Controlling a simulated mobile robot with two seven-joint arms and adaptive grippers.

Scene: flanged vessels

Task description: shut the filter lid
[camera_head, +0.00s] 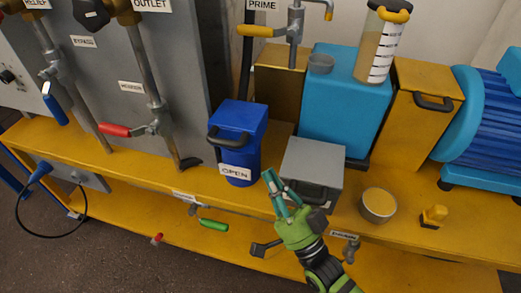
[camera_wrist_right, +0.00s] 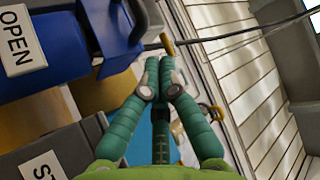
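A blue square-topped vessel (camera_head: 237,122) stands on the yellow bench, left of centre in the head view. It has a dark handle (camera_head: 226,138) on its front and a white OPEN label (camera_head: 235,171). No label reading "filter" is legible, so I cannot tell for certain that its top is the filter lid. The OPEN label also shows in the right wrist view (camera_wrist_right: 18,40). My right gripper (camera_head: 273,179) is in front of the bench, just right of and below the blue vessel, its fingers together and empty. In the wrist view its fingertips (camera_wrist_right: 164,62) nearly meet. My left gripper is not in view.
A grey box (camera_head: 314,158) with a dark handle stands close right of the blue vessel, behind my right gripper. A green-handled valve (camera_head: 214,225) sits below the bench edge.

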